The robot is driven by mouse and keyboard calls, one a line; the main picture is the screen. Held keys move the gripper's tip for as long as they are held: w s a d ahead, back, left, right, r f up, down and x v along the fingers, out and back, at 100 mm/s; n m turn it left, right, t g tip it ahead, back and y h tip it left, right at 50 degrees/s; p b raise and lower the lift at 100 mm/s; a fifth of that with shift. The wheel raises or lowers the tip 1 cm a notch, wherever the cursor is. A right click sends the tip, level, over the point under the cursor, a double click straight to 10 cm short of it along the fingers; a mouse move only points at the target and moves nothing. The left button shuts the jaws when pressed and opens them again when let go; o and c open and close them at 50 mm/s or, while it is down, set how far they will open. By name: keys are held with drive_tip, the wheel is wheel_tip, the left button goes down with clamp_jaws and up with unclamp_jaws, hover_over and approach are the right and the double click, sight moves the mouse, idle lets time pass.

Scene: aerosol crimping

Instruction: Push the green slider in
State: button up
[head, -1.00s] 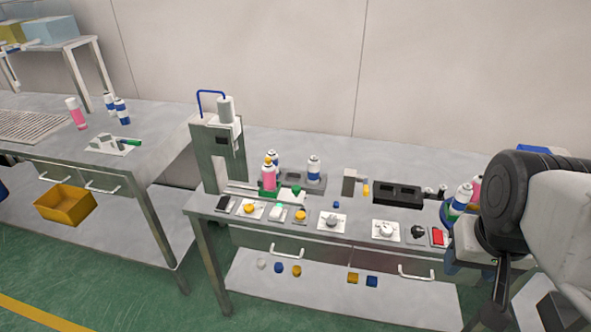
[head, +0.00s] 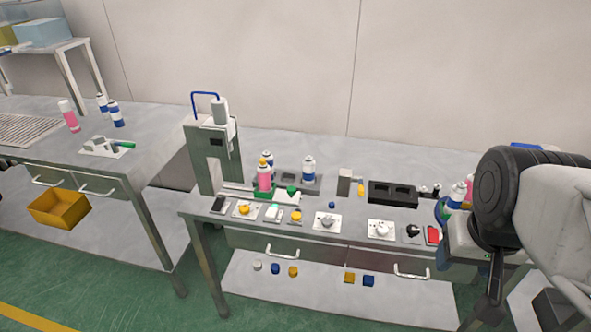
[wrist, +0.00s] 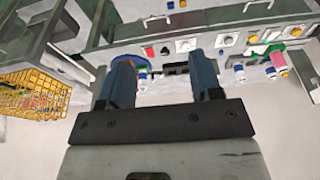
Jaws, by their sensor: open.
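A green knob (head: 291,191) sits on a pale slide at the foot of the crimping press (head: 212,155), beside a pink can (head: 264,178). I take this knob to be the green slider; how far in it stands is too small to tell. In the wrist view, a small green part (wrist: 271,49) shows near the press, far from my fingers. My gripper (wrist: 163,72) is open, with two blue fingers apart and nothing seen held between them. In the head view my arm is at the right, well away from the knob; the fingertips are not clear there.
Dials and buttons line the workbench's front edge (head: 290,235). A black block (head: 393,193) and several cans stand on the bench. Another table (head: 75,150) at the left has a clamp with a green handle (head: 127,144). A yellow wire basket (wrist: 35,90) shows in the wrist view.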

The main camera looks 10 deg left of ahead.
drive_tip(key=w+a+r+n, duration=0.1)
drive_tip(key=w+a+n, duration=0.4)
drive_tip(key=w, duration=0.8)
drive_tip(key=n+g, duration=0.3)
drive_tip(key=n, duration=1)
hover_over(291, 188)
drive_tip(key=f, duration=2)
drive_tip(key=shift+s+d, duration=0.2)
drive_tip(key=shift+d, duration=0.1)
drive_tip(key=shift+w+a+f, duration=0.1)
drive_tip(key=shift+a+f, duration=0.05)
drive_tip(key=shift+a, duration=0.05)
drive_tip(key=shift+f, duration=0.15)
drive_tip(key=shift+f, duration=3.75)
clamp_jaws()
